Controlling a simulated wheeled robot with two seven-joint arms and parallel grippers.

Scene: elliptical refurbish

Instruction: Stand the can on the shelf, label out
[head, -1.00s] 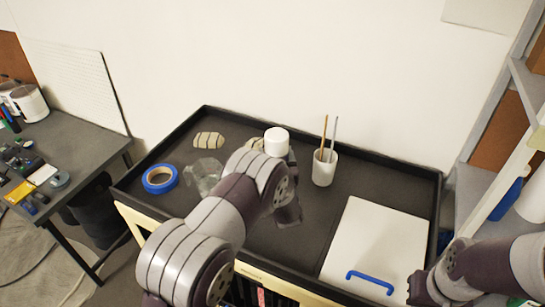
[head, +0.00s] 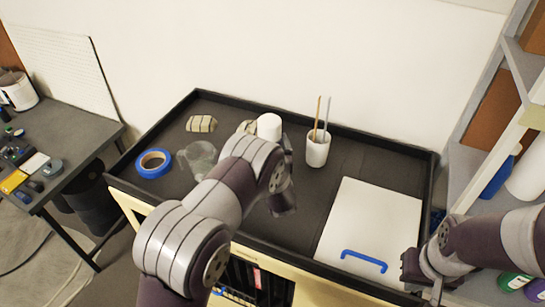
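A white cylinder (head: 269,126), which may be the can, shows above my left wrist over the black tray-topped cart (head: 310,215). No label shows on it, and its lower part is hidden by my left arm. My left gripper (head: 284,200) is low over the cart behind that arm. Its fingertips are not clear, and I cannot tell whether it touches anything. My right gripper (head: 412,270) is at the cart's front right corner, beside the white board with a blue handle (head: 370,225). Its opening is not clear. The grey shelf (head: 466,180) stands at the right edge.
On the cart are blue tape (head: 153,163), a clear glass jug (head: 199,158), a striped beige object (head: 201,123) and a white cup (head: 317,150) with two sticks. A blue bottle (head: 497,180) and a white cylinder (head: 528,172) stand on the shelf. A cluttered desk (head: 75,130) is at left.

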